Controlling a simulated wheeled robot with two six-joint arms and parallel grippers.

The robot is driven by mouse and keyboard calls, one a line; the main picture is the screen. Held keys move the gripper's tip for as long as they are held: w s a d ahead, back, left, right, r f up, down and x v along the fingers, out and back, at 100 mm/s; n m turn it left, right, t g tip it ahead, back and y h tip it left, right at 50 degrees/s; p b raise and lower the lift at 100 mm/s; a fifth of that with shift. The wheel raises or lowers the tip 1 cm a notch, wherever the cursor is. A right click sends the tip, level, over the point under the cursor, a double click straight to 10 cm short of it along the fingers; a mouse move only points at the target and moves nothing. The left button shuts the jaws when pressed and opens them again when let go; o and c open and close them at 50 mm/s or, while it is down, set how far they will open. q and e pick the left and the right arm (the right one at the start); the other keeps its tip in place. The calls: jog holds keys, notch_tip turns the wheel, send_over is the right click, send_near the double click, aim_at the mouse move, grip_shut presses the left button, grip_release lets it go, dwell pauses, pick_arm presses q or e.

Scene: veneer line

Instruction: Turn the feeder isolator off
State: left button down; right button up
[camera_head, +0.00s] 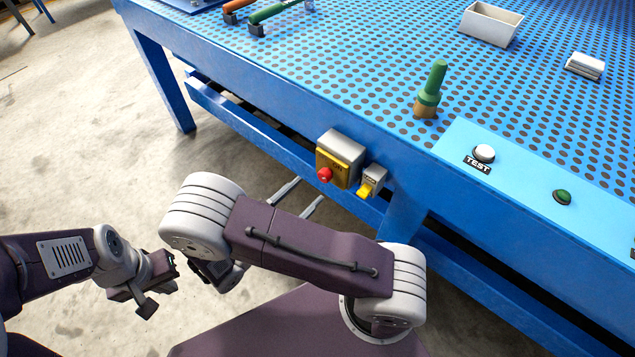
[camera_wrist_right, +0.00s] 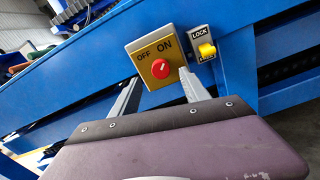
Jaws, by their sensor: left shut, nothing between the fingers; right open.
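The isolator is a grey box with a yellow plate (camera_head: 333,166) on the blue table's front side. It carries a red round knob (camera_head: 324,175). In the right wrist view the plate (camera_wrist_right: 147,55) reads OFF at left and ON at right, with the knob (camera_wrist_right: 160,68) below; I cannot tell which way the knob points. My right gripper (camera_head: 310,189) is open, its two grey fingers (camera_wrist_right: 160,77) pointing at the box, one on each side of the knob in the wrist view. Contact cannot be told. My left gripper (camera_head: 150,285) is shut and empty, over the floor at left.
A small grey LOCK box with a yellow switch (camera_head: 366,188) sits just right of the isolator; it also shows in the wrist view (camera_wrist_right: 205,49). On the perforated tabletop are a green-handled tool (camera_head: 431,90), a white bin (camera_head: 490,23) and a panel with a TEST button (camera_head: 484,153).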

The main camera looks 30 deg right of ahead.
aim_at(321, 178)
jog(key=x, duration=0.5)
jog(key=shift+w+d+b, duration=0.1)
jog(key=shift+d+b, duration=0.25)
grip_shut()
jog(key=shift+r+n+p, duration=0.1)
jog(key=shift+n+p, duration=0.2)
jog(key=shift+p, duration=0.25)
jog(key=n+p, duration=0.4)
jog(key=shift+r+p, duration=0.15)
jog(key=shift+p, duration=0.2)
jog(key=n+p, duration=0.2)
jog(key=n, duration=0.1)
jog(key=shift+n+p, duration=0.3)
jog(key=shift+p, duration=0.05)
jog(key=n, duration=0.1)
jog(key=n+p, duration=0.1)
jog(key=n, duration=0.1)
jog(key=n+p, duration=0.1)
jog(key=shift+w+a+f, duration=0.1)
jog(key=shift+f, duration=0.15)
jog(key=n+p, duration=0.1)
jog(key=n, duration=0.4)
jog(key=shift+f+n+p, duration=0.15)
jog(key=shift+n+p, duration=0.15)
jog(key=shift+n, duration=0.1)
